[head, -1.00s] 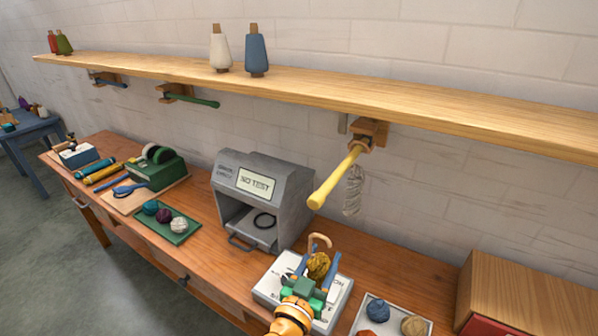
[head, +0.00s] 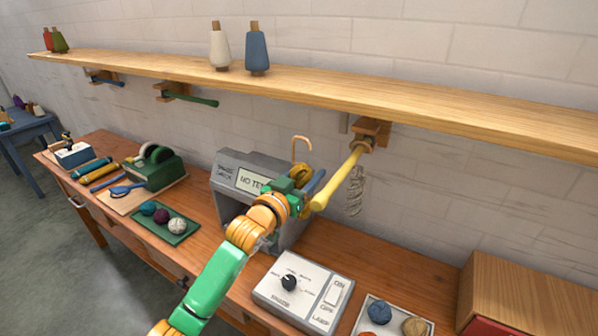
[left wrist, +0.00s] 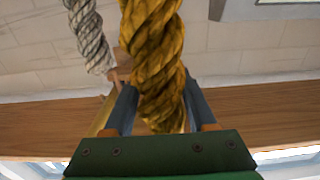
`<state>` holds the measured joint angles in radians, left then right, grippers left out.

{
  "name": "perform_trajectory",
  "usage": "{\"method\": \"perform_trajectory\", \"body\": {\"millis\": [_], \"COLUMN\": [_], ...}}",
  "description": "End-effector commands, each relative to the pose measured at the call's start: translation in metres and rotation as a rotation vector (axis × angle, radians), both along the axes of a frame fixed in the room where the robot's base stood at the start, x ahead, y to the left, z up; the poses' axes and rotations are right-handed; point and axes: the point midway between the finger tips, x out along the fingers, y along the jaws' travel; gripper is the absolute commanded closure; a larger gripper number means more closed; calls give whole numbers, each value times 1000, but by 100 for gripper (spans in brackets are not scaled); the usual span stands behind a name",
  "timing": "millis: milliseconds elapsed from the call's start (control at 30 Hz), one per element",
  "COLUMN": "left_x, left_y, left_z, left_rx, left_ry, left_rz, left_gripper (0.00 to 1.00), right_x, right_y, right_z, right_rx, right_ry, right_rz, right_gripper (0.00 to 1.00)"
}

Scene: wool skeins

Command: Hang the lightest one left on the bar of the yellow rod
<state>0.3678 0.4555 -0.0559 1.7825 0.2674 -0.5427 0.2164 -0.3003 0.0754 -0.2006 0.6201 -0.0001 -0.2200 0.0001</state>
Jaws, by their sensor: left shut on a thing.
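My left gripper (head: 309,181) is shut on a mustard-yellow twisted skein (head: 300,173) with a tan hook (head: 301,143) rising above it. It is in the air just left of the free end of the yellow rod (head: 338,182), which sticks out from a wooden bracket under the shelf. A pale grey skein (head: 355,192) hangs at the rod. In the left wrist view the mustard skein (left wrist: 154,60) stands between my blue fingers, with the grey skein (left wrist: 91,36) to its left and part of the rod (left wrist: 104,113) beside a finger. My right gripper is not in view.
The long wooden shelf (head: 420,100) runs above the rod. A grey test box (head: 228,165) stands behind my left arm. On the bench are a white box with a dial (head: 318,283), a tray of yarn balls (head: 400,308) and a wooden cabinet (head: 530,290).

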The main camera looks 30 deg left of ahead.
Motion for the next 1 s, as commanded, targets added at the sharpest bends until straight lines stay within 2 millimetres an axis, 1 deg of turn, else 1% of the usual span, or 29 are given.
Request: {"method": "perform_trajectory", "body": {"millis": [100,467,833,1000], "left_x": [0,-2,-4,-4], "left_y": [-14,-54,-96,-96], "left_z": [-1,0,-2,-19], "left_rx": [-3,-4,-3,-1], "left_ry": [-1,-2,-2,0], "left_rz": [-2,-2,-2,1], "left_gripper": [97,97,97,97], "right_x": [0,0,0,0], "right_y": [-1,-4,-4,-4], "right_z": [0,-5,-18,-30], "right_rx": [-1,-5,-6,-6], "right_ry": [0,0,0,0], "right_rz": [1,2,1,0], "right_gripper": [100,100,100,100]}}
